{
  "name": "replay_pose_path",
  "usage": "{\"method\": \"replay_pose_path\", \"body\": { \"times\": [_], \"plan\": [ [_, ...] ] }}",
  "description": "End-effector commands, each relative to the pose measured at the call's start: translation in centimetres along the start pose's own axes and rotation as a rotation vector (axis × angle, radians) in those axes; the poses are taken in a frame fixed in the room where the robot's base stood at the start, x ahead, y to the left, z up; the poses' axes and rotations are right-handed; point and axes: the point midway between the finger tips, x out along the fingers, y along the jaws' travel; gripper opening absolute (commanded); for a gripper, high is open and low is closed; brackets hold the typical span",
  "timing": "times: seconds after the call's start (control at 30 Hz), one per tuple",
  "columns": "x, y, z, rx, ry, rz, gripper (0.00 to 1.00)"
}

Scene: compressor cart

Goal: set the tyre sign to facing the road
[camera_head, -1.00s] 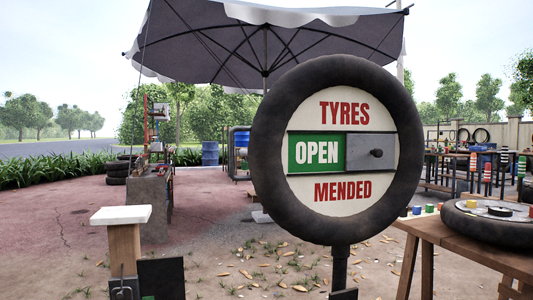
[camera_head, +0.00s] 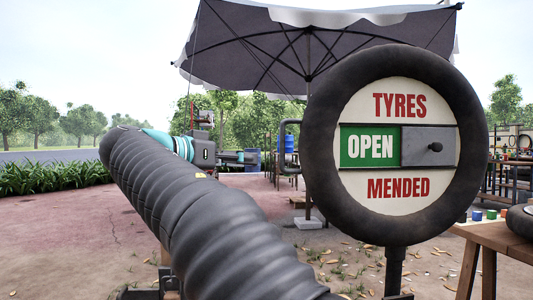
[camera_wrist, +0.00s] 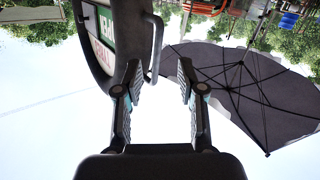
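The tyre sign (camera_head: 472,150) is a black tyre around a white disc reading TYRES MENDED. It stands upright on a dark post (camera_head: 394,268), lettered face towards my head camera. A green OPEN panel (camera_head: 370,146) sits beside a grey slide with a dark knob (camera_head: 435,147). My gripper (camera_wrist: 159,72) is open, and the handle's lower end appears between the fingertips, nearer the left one. I cannot tell whether they touch.
A large dark umbrella (camera_head: 300,50) stands behind the sign; in the wrist view its canopy (camera_wrist: 245,90) is at right. A wooden table (camera_head: 490,235) with small coloured pots is at right. Open paving (camera_head: 60,240) lies at left, with hedge and road beyond.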

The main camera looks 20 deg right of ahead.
Motion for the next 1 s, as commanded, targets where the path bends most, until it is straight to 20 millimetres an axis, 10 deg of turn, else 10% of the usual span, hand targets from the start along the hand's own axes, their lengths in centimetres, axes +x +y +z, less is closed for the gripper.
{"method": "replay_pose_path", "body": {
  "times": [0.33,1.0],
  "plan": [
    [-1.2,-0.3,-2.8,0.172,0.104,0.081,0.39],
    [10.0,0.7,-3.8,0.169,0.102,0.08,0.39]
  ]
}}
